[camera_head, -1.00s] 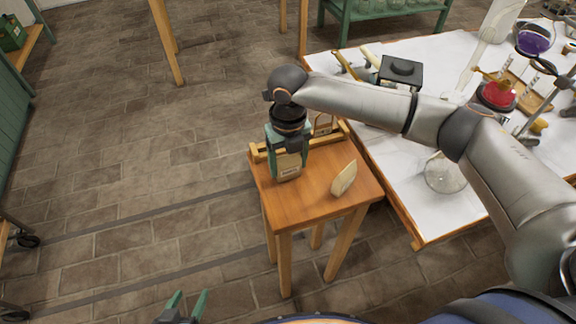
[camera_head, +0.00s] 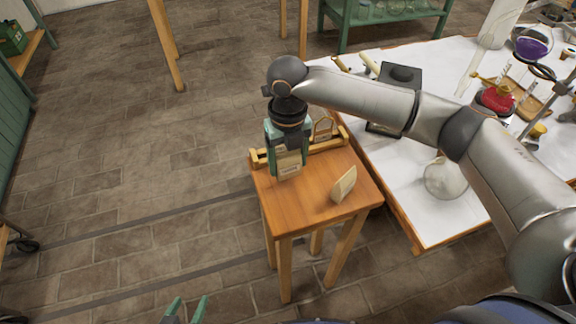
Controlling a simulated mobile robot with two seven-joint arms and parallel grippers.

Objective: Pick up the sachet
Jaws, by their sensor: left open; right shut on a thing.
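My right gripper (camera_head: 288,158) points down over the small wooden stool (camera_head: 305,208) and is shut on a beige sachet (camera_head: 290,165). Its green fingers flank the sachet and hide its sides. The sachet is upright by the wooden rack at the stool's back edge. I cannot tell whether its bottom touches the rack or the stool. A second pale packet (camera_head: 344,184) stands on the stool's right side, apart from the gripper. My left gripper (camera_head: 185,310) is open and empty at the bottom edge, partly cut off, well away from the stool.
The white-topped table (camera_head: 400,170) to the right carries a black-topped box (camera_head: 396,90), a glass flask (camera_head: 446,180) and red and purple vessels. The floor left of the stool is clear.

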